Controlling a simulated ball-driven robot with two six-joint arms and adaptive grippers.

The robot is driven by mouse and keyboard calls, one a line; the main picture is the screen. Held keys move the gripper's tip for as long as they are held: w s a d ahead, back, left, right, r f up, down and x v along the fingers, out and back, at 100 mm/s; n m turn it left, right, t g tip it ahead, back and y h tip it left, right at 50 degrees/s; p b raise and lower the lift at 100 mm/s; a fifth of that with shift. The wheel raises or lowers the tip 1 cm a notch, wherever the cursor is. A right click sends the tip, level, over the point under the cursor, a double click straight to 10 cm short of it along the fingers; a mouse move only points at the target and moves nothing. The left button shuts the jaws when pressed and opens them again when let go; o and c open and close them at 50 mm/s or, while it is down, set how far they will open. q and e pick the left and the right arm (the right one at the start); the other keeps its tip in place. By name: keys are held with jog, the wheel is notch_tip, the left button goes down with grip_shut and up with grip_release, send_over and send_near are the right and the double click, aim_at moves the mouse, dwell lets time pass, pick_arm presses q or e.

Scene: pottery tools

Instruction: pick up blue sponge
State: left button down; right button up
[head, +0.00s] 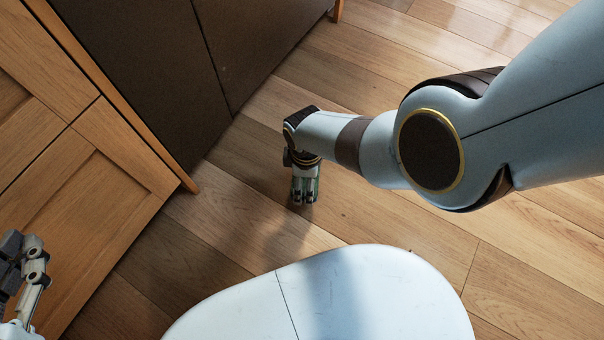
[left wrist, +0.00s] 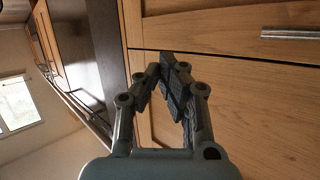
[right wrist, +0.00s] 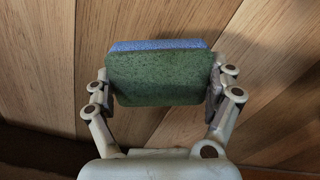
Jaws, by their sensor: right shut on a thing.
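A sponge (right wrist: 160,80) with a green face and a blue layer (right wrist: 158,45) behind it sits between the fingers of my right gripper (right wrist: 160,88) in the right wrist view. The fingers press on its two short ends. In the head view my right gripper (head: 305,194) points down over the wooden floor, and only a little green of the sponge shows between its fingers. I cannot tell how high it is above the floor. My left gripper (left wrist: 163,80) faces a wooden cabinet front and holds nothing; its fingers curve inward with a gap between them. It also shows at the left edge of the head view.
A wooden cabinet (head: 95,215) with a door stands at the left, with a dark panel (head: 150,75) beyond it. The wooden floor (head: 390,235) is clear around my right gripper. A metal handle (left wrist: 290,33) is on the cabinet front in the left wrist view.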

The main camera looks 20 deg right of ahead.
pick_arm(q)
jog(key=s+f+g+p, duration=0.1)
jog(key=s+f+g, duration=0.2)
jog(key=s+f, duration=0.2)
pick_arm(e)
jog(key=shift+s+d+r, duration=0.4)
jog(key=shift+r, duration=0.2)
pick_arm(q)
notch_tip(320, 180, up, 7)
jog(key=s+a+g+y+p, duration=0.1)
jog(key=s+g+p, duration=0.1)
jog(key=g+p, duration=0.5)
jog(key=shift+a+n+g, duration=0.4)
jog(key=shift+g, duration=0.4)
pick_arm(e)
jog(key=s+d+r, duration=0.5)
jog(key=s, duration=0.2)
jog(key=shift+s+d, duration=0.2)
jog(key=shift+s, duration=0.05)
